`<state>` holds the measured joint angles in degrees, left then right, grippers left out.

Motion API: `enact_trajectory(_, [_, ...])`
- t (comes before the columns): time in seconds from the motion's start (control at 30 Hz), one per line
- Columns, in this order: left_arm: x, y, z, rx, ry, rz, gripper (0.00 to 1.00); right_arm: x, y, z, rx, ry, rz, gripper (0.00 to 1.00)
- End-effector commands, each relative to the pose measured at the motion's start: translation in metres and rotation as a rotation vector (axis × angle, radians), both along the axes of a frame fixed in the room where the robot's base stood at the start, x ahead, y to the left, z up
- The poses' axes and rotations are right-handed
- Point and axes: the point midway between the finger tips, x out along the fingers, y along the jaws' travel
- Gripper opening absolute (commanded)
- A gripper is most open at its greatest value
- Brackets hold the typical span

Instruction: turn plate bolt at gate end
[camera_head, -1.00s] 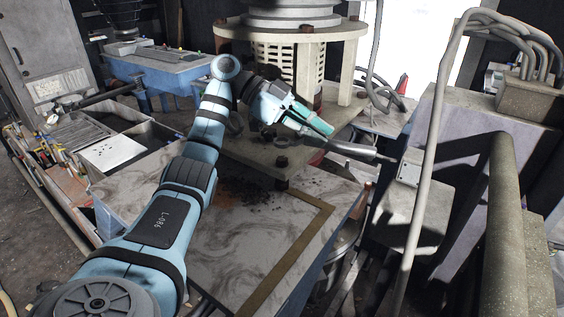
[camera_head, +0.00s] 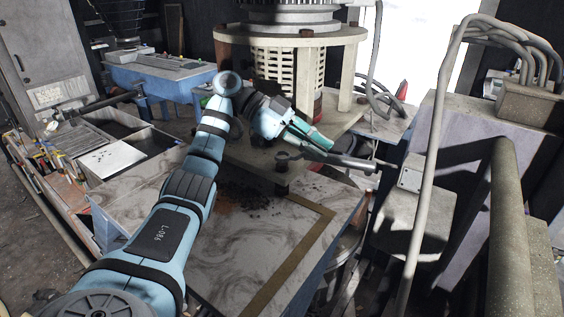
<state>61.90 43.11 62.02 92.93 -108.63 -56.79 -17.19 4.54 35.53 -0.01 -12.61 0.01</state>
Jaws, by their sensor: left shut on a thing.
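My left gripper (camera_head: 318,141) is shut on a long dark wrench (camera_head: 350,162) over the front part of the machine's plate. The wrench's handle points right, and its head is to the left of the fingers. The plate bolt (camera_head: 282,162) stands at the plate's front corner. The wrench head is right at this bolt and partly overlaps it in view; I cannot tell whether it is fully seated. My right gripper is not in view.
The round machine base (camera_head: 290,36) stands on pillars behind the gripper. A marbled table top (camera_head: 240,245) with dark crumbs lies below. A grey pipe (camera_head: 425,180) and a grey box (camera_head: 412,172) stand close to the handle's right end.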

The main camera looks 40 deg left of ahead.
Motion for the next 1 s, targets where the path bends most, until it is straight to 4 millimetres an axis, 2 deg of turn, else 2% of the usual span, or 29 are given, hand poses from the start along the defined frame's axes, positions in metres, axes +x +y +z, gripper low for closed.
enact_trajectory(0.27, [0.000,0.000,-0.001,0.000,0.000,0.000,0.00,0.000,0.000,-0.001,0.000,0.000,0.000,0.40])
enact_trajectory(1.0, [0.000,0.000,-0.020,0.000,0.000,0.000,0.00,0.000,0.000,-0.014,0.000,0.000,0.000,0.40])
